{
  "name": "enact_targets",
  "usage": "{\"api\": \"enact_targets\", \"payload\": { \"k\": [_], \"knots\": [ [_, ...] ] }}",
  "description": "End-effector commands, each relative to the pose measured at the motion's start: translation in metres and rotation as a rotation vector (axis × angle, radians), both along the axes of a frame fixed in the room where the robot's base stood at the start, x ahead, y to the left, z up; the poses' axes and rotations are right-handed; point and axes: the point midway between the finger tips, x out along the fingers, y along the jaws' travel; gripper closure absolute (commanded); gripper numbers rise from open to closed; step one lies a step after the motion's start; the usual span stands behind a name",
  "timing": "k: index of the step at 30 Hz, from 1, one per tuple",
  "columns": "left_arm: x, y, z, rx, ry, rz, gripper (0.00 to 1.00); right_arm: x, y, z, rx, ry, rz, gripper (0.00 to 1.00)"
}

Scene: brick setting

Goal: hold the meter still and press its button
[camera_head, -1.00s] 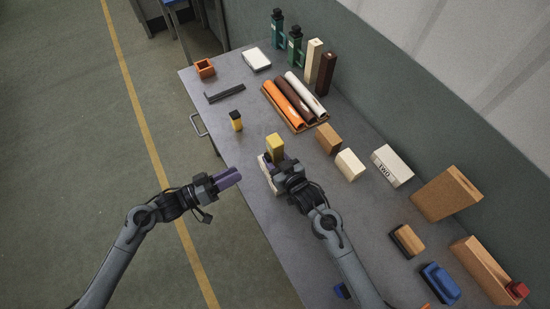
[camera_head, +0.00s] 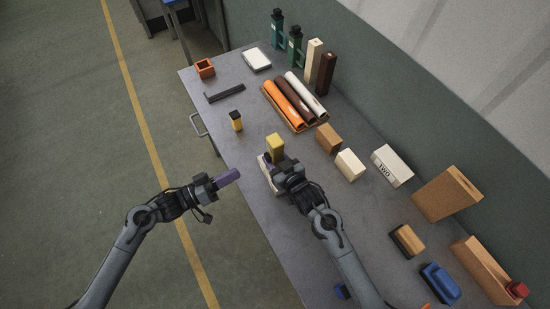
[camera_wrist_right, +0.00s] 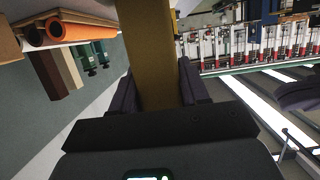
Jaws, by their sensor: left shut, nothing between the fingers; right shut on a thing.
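A yellow block-like thing, which I take to be the meter (camera_head: 275,145), stands up from my right gripper (camera_head: 278,160) over the table's near-left edge. The right gripper is shut on it. In the right wrist view the mustard-yellow body (camera_wrist_right: 152,65) runs between the two dark fingers. No button can be made out on it. My left gripper (camera_head: 228,177), with purple fingers, is shut and empty. It is off the table's edge, to the left of the meter and apart from it, pointing toward it.
A pale object (camera_head: 264,172) beside the right gripper is mostly hidden. A small yellow-and-black object (camera_head: 236,121) stands on the grey table (camera_head: 222,125) near its left edge. A tray of rolls (camera_head: 308,127) and several blocks stand farther right. Space between the grippers is clear.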

Motion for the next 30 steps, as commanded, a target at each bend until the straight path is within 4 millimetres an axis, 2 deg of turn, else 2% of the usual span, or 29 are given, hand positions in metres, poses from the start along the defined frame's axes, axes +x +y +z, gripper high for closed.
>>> {"api": "enact_targets", "payload": {
  "k": [30],
  "knots": [
    [0.0043, 0.0026, -0.0037, 0.017, 0.014, 0.022, 1.0, -0.0001, -0.0003, -0.0009, -0.001, 0.002, 0.0, 0.93]
  ]
}}
